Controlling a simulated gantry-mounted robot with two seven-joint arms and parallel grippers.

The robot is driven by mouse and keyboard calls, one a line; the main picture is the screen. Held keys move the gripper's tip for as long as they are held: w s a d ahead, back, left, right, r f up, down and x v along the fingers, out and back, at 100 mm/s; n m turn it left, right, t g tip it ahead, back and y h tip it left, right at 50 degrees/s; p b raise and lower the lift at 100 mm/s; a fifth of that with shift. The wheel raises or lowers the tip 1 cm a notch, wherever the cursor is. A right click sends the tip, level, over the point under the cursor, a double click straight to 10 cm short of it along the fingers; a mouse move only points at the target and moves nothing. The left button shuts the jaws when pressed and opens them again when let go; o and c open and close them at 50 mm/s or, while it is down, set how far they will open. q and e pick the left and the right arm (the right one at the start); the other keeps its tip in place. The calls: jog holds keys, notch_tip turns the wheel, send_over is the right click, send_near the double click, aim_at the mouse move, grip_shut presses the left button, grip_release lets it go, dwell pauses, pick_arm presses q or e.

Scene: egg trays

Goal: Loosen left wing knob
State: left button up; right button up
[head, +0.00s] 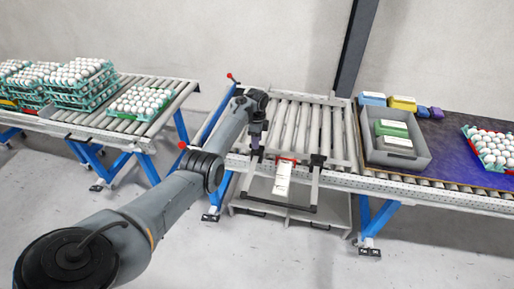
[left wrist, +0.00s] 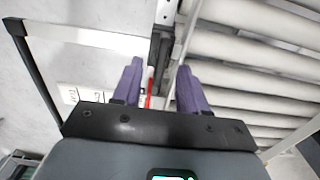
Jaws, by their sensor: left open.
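My left gripper (head: 255,146) reaches down to the near edge of the middle roller section, at the left side of a dark guide frame (head: 311,192). In the left wrist view its two purple fingers (left wrist: 158,82) are apart, with a dark bracket (left wrist: 160,47) and a thin red strip (left wrist: 150,88) seen between and beyond them. I cannot make out the left wing knob's wings; the gripper covers that spot in the head view. A matching black clamp (head: 317,160) shows on the frame's right side. My right gripper is not in view.
A white numbered tag (head: 282,180) hangs beside the gripper, under a red bar (head: 287,159). Rollers (head: 300,122) lie behind. A grey bin (head: 395,150) stands to the right and an egg tray (head: 142,116) on the left conveyor. The floor in front is clear.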

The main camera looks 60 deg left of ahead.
pick_arm(q)
jog(key=shift+f+b, duration=0.4)
jog(key=shift+f, duration=1.35)
grip_shut()
